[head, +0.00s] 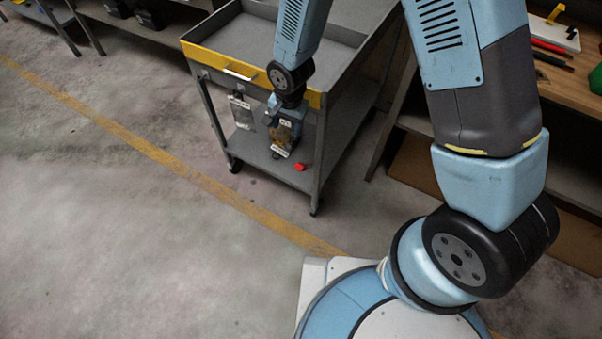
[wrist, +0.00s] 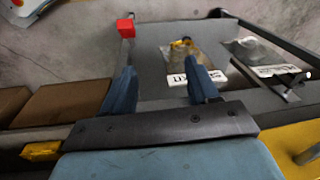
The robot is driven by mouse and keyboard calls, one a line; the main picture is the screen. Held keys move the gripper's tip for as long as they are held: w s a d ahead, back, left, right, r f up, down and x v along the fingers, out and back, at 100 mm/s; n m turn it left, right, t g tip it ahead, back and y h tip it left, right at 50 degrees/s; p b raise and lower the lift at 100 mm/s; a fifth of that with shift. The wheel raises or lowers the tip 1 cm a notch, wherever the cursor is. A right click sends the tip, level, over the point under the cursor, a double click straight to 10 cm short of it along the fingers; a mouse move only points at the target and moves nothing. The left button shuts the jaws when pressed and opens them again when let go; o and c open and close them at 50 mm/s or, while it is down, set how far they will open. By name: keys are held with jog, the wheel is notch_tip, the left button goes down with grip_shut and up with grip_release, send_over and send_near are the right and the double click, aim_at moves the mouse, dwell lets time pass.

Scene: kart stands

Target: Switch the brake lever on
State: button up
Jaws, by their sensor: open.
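A grey cart (head: 352,95) with a yellow front edge stands ahead of me. A small red piece (head: 300,167) shows low on its near side, by the lower shelf. In the wrist view a red block (wrist: 125,27) is just beyond the left fingertip, apart from it. It may be the brake lever's end; I cannot make out the rest of a lever. My gripper (wrist: 158,64) is open, its two blue fingers apart with nothing held. In the head view my gripper (head: 287,114) is in front of the cart, below the yellow edge, its fingers hard to see.
Clear bags with white labels are near my gripper: one (wrist: 183,58) behind the right finger, another (wrist: 252,50) farther right. A workbench (head: 565,85) stands at the right. The concrete floor (head: 120,210) left of the cart is clear, with a yellow line.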

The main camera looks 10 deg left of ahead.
jog(key=m+g+h, duration=0.1)
jog(key=m, duration=0.1)
send_near(305, 166)
jog(key=shift+a+f, duration=0.75)
jog(key=shift+a, duration=0.15)
notch_tip(305, 166, down, 13)
jog(key=shift+f, duration=0.1)
grip_shut()
